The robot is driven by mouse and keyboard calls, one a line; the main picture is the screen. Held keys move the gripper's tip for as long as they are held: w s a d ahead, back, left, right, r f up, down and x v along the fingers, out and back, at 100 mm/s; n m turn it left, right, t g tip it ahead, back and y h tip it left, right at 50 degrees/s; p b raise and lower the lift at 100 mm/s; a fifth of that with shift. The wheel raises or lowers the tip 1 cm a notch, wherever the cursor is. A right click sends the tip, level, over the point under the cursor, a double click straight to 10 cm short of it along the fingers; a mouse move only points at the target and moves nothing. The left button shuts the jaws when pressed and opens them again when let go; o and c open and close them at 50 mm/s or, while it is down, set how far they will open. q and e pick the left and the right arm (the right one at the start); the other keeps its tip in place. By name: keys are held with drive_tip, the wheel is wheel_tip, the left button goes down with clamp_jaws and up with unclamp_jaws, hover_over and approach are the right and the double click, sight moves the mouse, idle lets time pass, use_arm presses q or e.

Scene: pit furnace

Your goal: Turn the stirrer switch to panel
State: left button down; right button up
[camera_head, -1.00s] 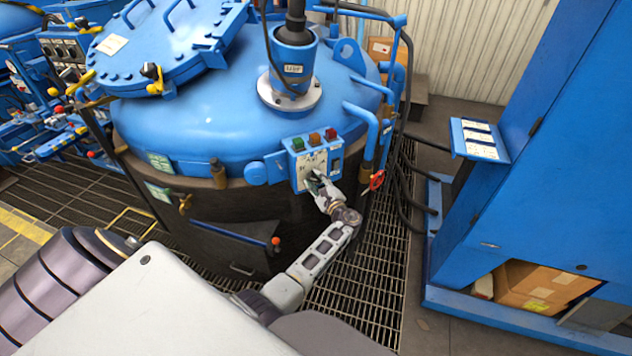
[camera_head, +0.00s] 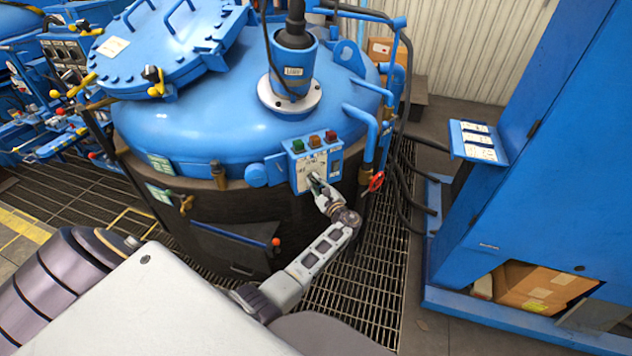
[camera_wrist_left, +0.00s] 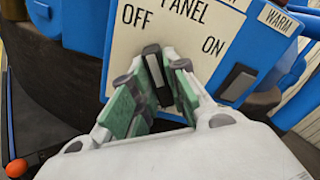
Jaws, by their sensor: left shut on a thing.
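The stirrer switch (camera_wrist_left: 153,64) is a dark knob on a pale label plate (camera_wrist_left: 181,45), marked OFF at upper left, PANEL at top and ON at right in the left wrist view. The knob's upper end leans toward OFF rather than PANEL. My left gripper (camera_wrist_left: 157,85) is shut on the knob, with its green-padded fingers on either side; the knob's lower part is partly hidden. In the head view my left gripper (camera_head: 316,184) is at the lower part of the blue control box (camera_head: 298,150). My right gripper is not in view.
Green (camera_head: 298,146), amber (camera_head: 314,141) and red (camera_head: 330,136) buttons top the box. A dark rocker (camera_wrist_left: 237,82) is right of the label. A red valve wheel (camera_head: 376,181) and blue pipes stand close to the right. Floor grating (camera_head: 360,290) runs below.

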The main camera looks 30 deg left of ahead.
use_arm(q)
drive_tip(key=m+p, duration=0.1)
drive_tip(key=m, duration=0.1)
drive_tip(key=m+p, duration=0.1)
drive_tip(key=m, duration=0.1)
drive_tip(key=shift+r+m+p, duration=0.2)
drive_tip(key=shift+m+p, duration=0.2)
drive_tip(key=shift+w+d+f+m+p, duration=0.1)
drive_tip(key=shift+m+p, duration=0.2)
drive_tip(key=shift+m, duration=0.25)
drive_tip(key=shift+f+m+p, duration=0.1)
drive_tip(key=shift+m+p, duration=0.15)
drive_tip(key=shift+m, duration=0.3)
drive_tip(key=c, duration=1.4)
unclamp_jaws()
drive_tip(key=shift+v, duration=6.05)
